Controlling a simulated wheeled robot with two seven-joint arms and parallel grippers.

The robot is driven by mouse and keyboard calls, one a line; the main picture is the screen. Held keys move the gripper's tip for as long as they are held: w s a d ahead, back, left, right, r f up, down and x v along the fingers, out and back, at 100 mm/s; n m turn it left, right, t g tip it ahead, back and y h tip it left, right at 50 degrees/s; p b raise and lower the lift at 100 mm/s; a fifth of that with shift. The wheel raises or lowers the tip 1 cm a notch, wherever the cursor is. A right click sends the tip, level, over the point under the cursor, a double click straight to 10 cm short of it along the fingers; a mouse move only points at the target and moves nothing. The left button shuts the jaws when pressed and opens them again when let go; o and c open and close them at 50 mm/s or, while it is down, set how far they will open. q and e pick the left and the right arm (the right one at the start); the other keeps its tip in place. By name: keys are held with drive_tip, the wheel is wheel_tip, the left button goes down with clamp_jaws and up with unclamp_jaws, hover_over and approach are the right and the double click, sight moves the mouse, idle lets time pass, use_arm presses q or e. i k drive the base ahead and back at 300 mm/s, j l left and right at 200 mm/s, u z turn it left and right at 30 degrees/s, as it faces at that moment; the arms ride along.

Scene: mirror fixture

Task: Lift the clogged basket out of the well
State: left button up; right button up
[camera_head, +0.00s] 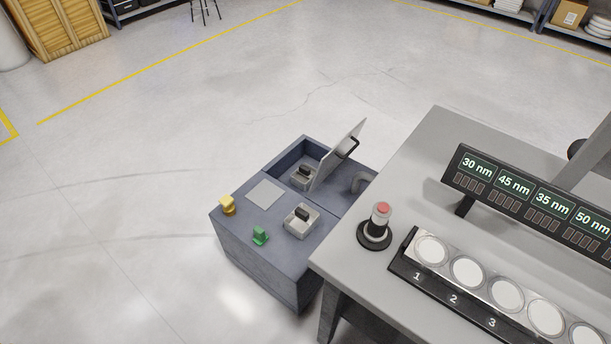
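A blue-grey cabinet (262,262) stands on the floor left of the table. An open well (304,146) is sunk in its far end, and a light lid (335,160) with a dark handle (348,149) stands tilted up beside it. A small grey basket (301,184) with a dark grip sits in the well, partly behind the lid. A similar grey basket (301,229) with a dark grip sits on the cabinet's near top. I cannot tell from here whether either is clogged. Neither of my grippers is in view.
A yellow knob (227,205), a green knob (260,235), a pale square plate (265,194) and a curved grey pipe (362,181) are on the cabinet top. The grey table (405,190) at right holds a red-topped post (381,218), numbered discs and a display (535,196). Floor at left is clear.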

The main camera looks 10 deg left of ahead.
sight(303, 177)
drive_tip(key=u, duration=0.5)
drive_tip(key=i+j+u, duration=0.25)
drive_tip(key=j, duration=0.4)
drive_tip(key=i+j+u, duration=0.25)
drive_tip(key=i+j, duration=0.2)
drive_tip(key=j, duration=0.15)
drive_tip(key=i+j+u, duration=0.25)
drive_tip(key=i+j, duration=0.15)
drive_tip(key=i+j+u, duration=0.15)
drive_tip(key=i, duration=0.35)
drive_tip(key=i+j+u, duration=0.1)
drive_tip(key=i, duration=0.35)
drive_tip(key=i+j+u, duration=0.15)
drive_tip(key=i, duration=0.35)
drive_tip(key=i+l+z, duration=0.15)
drive_tip(key=i+z, duration=0.6)
drive_tip(key=z, duration=0.15)
drive_tip(key=i+z, duration=0.45)
drive_tip(key=i+j+z, duration=0.25)
drive_tip(key=z, duration=0.2)
